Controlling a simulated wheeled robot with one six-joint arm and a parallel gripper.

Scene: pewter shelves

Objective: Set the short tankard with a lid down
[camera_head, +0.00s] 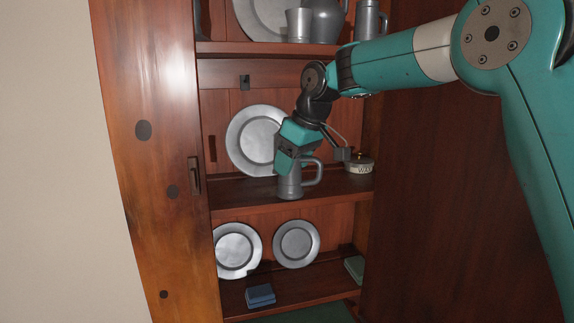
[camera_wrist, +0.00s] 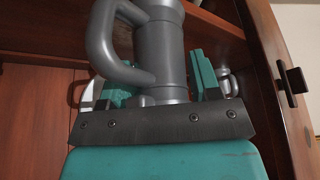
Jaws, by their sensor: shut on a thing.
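The grey pewter tankard (camera_head: 290,183) is upright at the middle shelf (camera_head: 232,195), near its front edge, with its handle to the right. I cannot tell whether its base touches the board. My gripper (camera_head: 292,160) comes down over it from above and is shut on it, covering its upper part and lid. In the wrist view the tankard (camera_wrist: 160,55) fills the centre between my fingers, with its big handle to the left.
A large plate (camera_head: 250,140) leans behind the tankard. A round tin marked WAX (camera_head: 359,164) stands to the right. The upper shelf (camera_head: 240,48) holds more pewter. Below are two plates (camera_head: 296,244), a blue block (camera_head: 260,295) and a green block (camera_head: 355,267).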

